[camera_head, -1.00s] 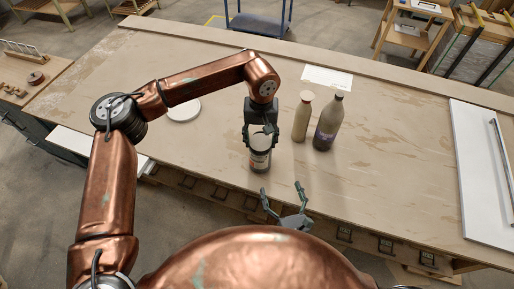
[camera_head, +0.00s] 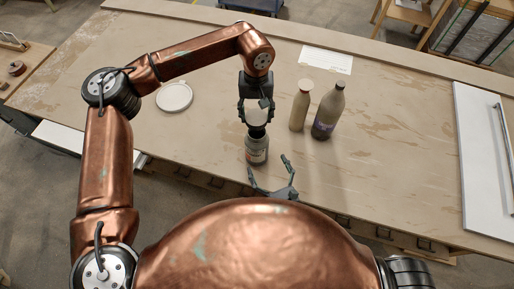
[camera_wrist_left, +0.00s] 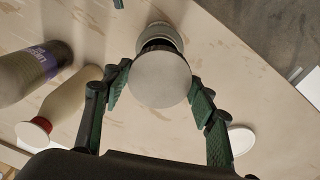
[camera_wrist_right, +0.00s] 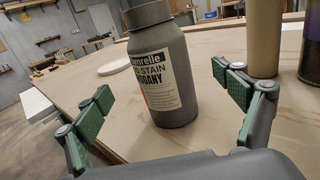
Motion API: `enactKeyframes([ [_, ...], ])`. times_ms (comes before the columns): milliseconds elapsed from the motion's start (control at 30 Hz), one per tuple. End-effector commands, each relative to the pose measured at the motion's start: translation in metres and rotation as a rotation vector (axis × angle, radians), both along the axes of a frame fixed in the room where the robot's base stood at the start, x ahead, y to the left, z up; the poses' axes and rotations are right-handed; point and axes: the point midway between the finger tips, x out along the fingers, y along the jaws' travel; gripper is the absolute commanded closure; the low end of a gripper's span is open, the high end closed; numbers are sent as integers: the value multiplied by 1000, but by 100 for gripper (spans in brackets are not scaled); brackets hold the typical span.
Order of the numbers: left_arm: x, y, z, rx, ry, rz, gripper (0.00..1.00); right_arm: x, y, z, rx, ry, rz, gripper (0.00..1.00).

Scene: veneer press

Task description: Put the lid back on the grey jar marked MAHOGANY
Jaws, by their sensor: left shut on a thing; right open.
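The grey jar (camera_head: 256,150) stands upright near the table's front edge. Its label, partly cut off in the right wrist view (camera_wrist_right: 160,80), reads "STAIN" and "OGANY". My left gripper (camera_head: 256,119) is shut on a pale round lid (camera_head: 257,115) just above the jar. In the left wrist view the lid (camera_wrist_left: 160,80) sits between the fingers and hides much of the jar (camera_wrist_left: 158,32). I cannot tell whether lid and jar touch. My right gripper (camera_head: 270,169) is open and empty in front of the jar, its fingers either side of it in the right wrist view.
A beige bottle (camera_head: 300,108) and a darker purple-labelled bottle (camera_head: 328,112) stand right of the jar. A white disc (camera_head: 174,97) lies to the left. A white sheet (camera_head: 326,60) lies behind; a white panel with a handle (camera_head: 482,150) is far right. The table (camera_head: 400,140) between is clear.

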Motion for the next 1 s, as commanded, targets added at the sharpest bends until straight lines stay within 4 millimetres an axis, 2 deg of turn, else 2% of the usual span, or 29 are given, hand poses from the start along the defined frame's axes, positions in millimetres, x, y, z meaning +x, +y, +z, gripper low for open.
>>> enactKeyframes([
  [300,0,-2,0,0,0,-3,55,55,22,1,3,-1,-2,11],
  [500,0,-3,0,0,0,-5,55,81,32,0,1,-1,-3,11],
  [700,0,-2,0,0,0,-4,55,93,36,0,1,0,-3,11],
  [1000,0,-2,0,0,0,-4,55,94,36,0,1,0,-3,11],
])
